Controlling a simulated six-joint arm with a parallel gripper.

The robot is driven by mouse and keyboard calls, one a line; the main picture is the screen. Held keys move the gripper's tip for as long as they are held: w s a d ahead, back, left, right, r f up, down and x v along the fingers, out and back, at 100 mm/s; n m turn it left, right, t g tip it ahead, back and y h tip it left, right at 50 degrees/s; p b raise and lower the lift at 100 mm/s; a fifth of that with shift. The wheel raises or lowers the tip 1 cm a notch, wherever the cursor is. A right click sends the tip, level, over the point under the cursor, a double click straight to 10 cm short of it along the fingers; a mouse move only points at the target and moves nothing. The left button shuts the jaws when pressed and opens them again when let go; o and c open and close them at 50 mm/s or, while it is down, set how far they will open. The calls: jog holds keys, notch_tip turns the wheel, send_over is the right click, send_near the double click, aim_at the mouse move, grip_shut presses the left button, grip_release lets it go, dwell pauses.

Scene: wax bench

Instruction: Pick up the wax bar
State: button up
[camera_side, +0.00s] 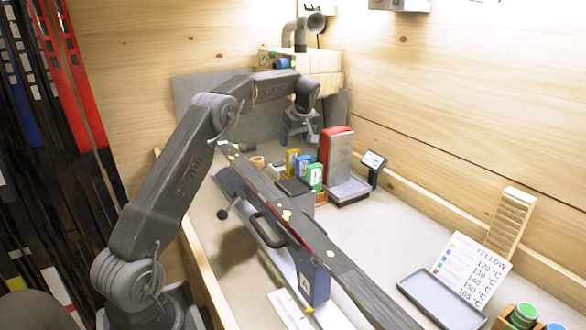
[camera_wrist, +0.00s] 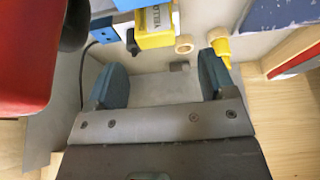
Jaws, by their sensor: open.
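Several wax bars stand in a row at the back of the bench in the side view: a yellow one (camera_side: 292,161), a blue one (camera_side: 303,167) and a green one (camera_side: 315,177). In the wrist view the labelled yellow bar (camera_wrist: 155,28) is at the top, beyond the fingertips, with the blue bar (camera_wrist: 102,30) left of it. My gripper (camera_side: 300,138) is above and behind the row. In the wrist view my gripper (camera_wrist: 163,65) has its two dark blue-grey fingers wide apart, with nothing between them.
A red and grey wax iron (camera_side: 338,155) stands right of the bars, with a small display (camera_side: 373,160) beside it. A ski (camera_side: 330,250) lies clamped along the bench. A card reading YELLOW (camera_side: 470,265) and a grey tray (camera_side: 443,298) are at front right.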

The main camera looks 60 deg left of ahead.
aim_at(293, 150)
jog(key=x, duration=0.8)
jog(key=shift+w+f, duration=0.15)
jog(key=shift+w, duration=0.05)
jog(key=shift+c, duration=0.3)
jog(key=c, duration=0.9)
